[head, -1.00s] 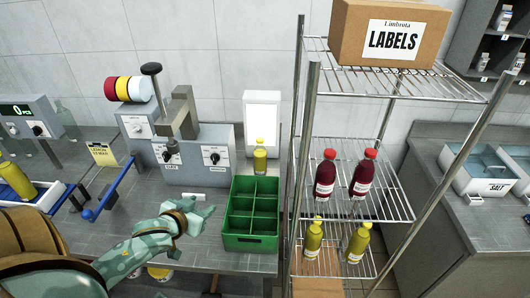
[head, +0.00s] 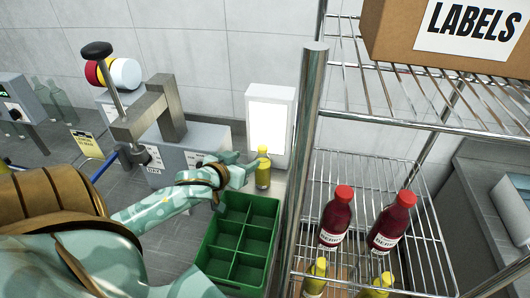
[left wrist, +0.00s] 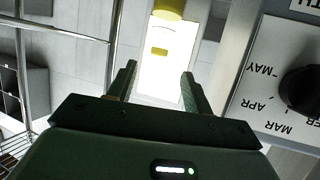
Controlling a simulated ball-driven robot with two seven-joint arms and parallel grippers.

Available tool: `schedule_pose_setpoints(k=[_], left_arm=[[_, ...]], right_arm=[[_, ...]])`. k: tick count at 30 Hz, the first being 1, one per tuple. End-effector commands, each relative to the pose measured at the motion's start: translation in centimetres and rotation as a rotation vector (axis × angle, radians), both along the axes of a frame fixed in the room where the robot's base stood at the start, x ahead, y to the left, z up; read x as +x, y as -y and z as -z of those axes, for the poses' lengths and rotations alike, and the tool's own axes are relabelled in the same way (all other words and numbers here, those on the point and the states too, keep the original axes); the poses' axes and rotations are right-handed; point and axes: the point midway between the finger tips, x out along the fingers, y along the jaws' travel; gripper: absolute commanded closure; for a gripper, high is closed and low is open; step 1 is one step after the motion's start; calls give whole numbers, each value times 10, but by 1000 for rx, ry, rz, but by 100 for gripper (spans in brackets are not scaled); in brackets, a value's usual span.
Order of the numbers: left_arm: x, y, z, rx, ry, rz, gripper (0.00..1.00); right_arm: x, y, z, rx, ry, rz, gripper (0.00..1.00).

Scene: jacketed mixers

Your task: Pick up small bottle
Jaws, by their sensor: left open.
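A small yellow bottle (head: 263,170) stands upright on the counter, in front of a lit white panel (head: 268,125). My left gripper (head: 243,170) is open at its left side, with the fingertips very close to it. I cannot tell from the head view whether they touch it. In the left wrist view the open fingers (left wrist: 158,72) have the bright panel (left wrist: 165,75) behind them. A yellow part, likely of the bottle (left wrist: 170,9), shows at the top edge, beyond the fingertips. My right gripper is not in view.
A green divided crate (head: 240,243) with empty compartments sits just in front of the bottle. A wire rack (head: 311,140) stands close on the right, holding red bottles (head: 336,218), yellow bottles (head: 315,277) and a labels box (head: 440,40). A grey dial machine (head: 190,145) is behind my left arm.

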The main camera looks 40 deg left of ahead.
Motion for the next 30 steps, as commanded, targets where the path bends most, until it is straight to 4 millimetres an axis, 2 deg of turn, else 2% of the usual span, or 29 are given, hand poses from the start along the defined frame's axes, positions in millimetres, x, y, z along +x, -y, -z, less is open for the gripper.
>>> schedule_pose_setpoints(k=[3,6,13,21,29,30], left_arm=[[27,-6,13,3,2,0,49],[43,-9,20,0,0,-1,49],[62,-12,26,2,0,0,49],[99,-20,41,1,0,-1,49],[103,-20,41,1,-1,-1,49],[103,-20,41,1,-1,-1,55]], right_arm=[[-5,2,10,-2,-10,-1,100],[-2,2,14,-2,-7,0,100],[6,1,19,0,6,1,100],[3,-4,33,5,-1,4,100],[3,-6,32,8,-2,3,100],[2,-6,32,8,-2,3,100]])
